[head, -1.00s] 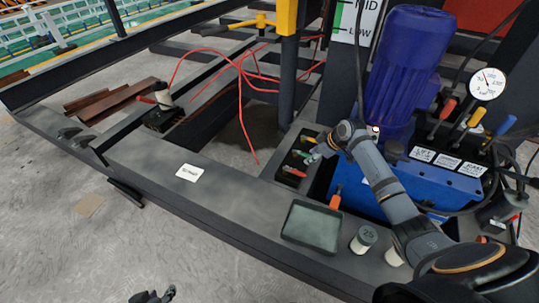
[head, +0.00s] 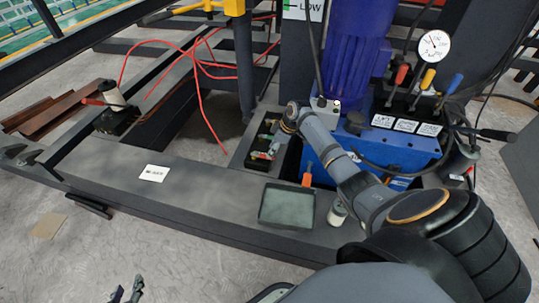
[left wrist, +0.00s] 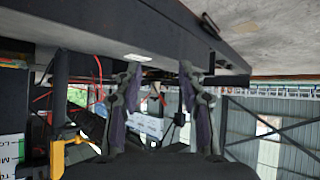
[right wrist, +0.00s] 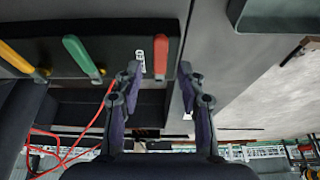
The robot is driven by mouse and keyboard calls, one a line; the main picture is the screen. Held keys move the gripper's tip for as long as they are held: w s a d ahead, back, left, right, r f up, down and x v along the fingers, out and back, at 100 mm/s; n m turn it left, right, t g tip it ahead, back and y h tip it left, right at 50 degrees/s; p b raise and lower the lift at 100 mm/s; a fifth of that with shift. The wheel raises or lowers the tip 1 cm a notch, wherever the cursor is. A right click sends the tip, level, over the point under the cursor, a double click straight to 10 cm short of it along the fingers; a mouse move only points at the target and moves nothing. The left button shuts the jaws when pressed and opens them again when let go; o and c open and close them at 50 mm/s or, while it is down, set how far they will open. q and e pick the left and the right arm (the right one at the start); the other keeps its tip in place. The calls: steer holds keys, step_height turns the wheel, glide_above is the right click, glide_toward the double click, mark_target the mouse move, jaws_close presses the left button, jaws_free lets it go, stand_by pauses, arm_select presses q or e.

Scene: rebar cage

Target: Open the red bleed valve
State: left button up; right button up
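The red bleed valve handle (head: 261,156) sits at the near end of a dark valve box on the frame. In the right wrist view the red handle (right wrist: 160,57) lies ahead of my right gripper (right wrist: 160,70), between the lines of its two fingers. That gripper is open and appears empty; no contact with the handle shows. A green handle (right wrist: 82,58) and a yellow handle (right wrist: 20,58) are to its left. In the head view my right gripper (head: 274,140) partly covers the box. My left gripper (head: 127,293) is open and empty, low at the left, away from the valves.
A grey tray (head: 287,206) and a white cylinder (head: 338,213) stand on the frame near my right arm. A blue power unit (head: 385,145) with a blue motor (head: 357,55) and several levers is behind. Red hoses (head: 200,95) run at the left.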

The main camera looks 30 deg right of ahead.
mark_target(263, 156)
steer(key=b+x, duration=0.1)
steer(key=x, duration=0.2)
arm_select(q)
steer(key=w+r+t, duration=0.6)
steer(key=w+r, duration=0.1)
steer(key=r, duration=0.6)
steer(key=shift+a+r+t, duration=0.15)
steer(key=shift+a+t, duration=0.15)
steer(key=shift+a, duration=0.05)
arm_select(e)
steer(key=shift+f, duration=0.1)
arm_select(q)
steer(key=shift+w, duration=0.1)
arm_select(e)
jaws_close()
